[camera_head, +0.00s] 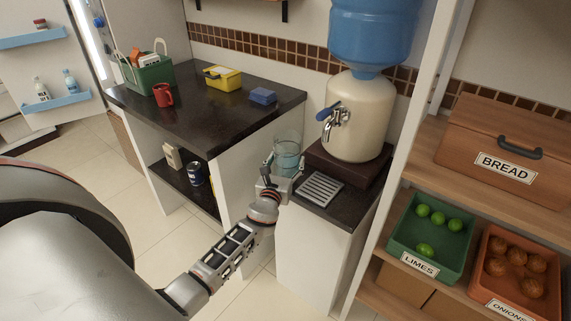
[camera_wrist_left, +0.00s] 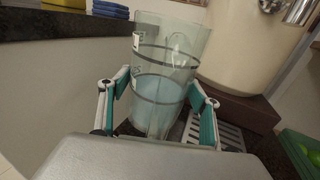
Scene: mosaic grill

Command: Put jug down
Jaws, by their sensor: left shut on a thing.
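The jug (camera_head: 287,150) is clear with dark bands and holds some pale blue liquid. It stands upright at the left end of the low dark counter, beside the drip grate. My left gripper (camera_head: 272,180) is shut on the jug from the front. In the left wrist view the jug (camera_wrist_left: 168,75) sits between the two fingers of the gripper (camera_wrist_left: 160,115), with a finger at each side. Its base is partly hidden by the gripper, so I cannot tell whether it touches the counter. My right gripper is not in view.
A water dispenser (camera_head: 361,115) with a blue bottle stands right of the jug on a dark block. The metal drip grate (camera_head: 319,189) lies in front. The taller dark counter (camera_head: 215,125) rises close on the left. Shelves with a green limes crate (camera_head: 398,239) stand at right.

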